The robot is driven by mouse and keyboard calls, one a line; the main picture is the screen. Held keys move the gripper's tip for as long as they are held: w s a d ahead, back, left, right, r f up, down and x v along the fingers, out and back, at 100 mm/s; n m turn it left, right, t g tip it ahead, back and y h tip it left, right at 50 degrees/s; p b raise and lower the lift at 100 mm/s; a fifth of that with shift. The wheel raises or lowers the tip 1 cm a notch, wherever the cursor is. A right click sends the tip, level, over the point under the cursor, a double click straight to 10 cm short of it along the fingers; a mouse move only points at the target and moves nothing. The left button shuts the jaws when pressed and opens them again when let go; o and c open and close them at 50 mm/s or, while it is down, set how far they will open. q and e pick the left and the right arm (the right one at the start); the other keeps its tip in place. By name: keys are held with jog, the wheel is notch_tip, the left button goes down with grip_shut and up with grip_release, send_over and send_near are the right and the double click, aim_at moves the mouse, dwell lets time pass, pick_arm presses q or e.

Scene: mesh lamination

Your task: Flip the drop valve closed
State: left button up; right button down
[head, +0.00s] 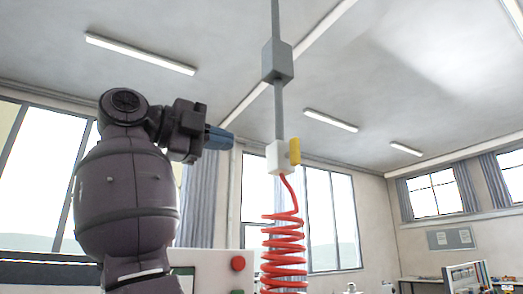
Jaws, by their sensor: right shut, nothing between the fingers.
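The drop valve is a white block (276,159) at the lower end of a grey vertical drop pipe (279,112). Its yellow lever (295,151) stands upright on the block's right side, parallel to the pipe. The lever is on the side of the block away from the gripper.
A grey box (277,61) sits higher on the pipe. A red coiled hose (283,240) hangs below the valve. A white panel with a red button (238,263) stands at the bottom. Open air surrounds the valve on the right.

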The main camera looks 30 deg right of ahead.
aim_at(293, 158)
jog(key=d, duration=0.4)
jog(key=d+p, duration=0.1)
jog(key=d, duration=0.4)
jog(key=w+d+p, duration=0.1)
jog(key=d, duration=0.3)
jog(key=shift+w+d, duration=0.1)
jog(key=shift+d, duration=0.25)
pick_arm(q)
jog(key=shift+s+r, duration=0.35)
jog(key=shift+r, duration=0.1)
jog(key=shift+f, duration=0.1)
pick_arm(e)
jog(key=shift+f, duration=0.1)
jog(key=shift+h+b, duration=0.35)
jog(key=shift+h, duration=0.05)
pick_arm(q)
jog(key=shift+w+f, duration=0.1)
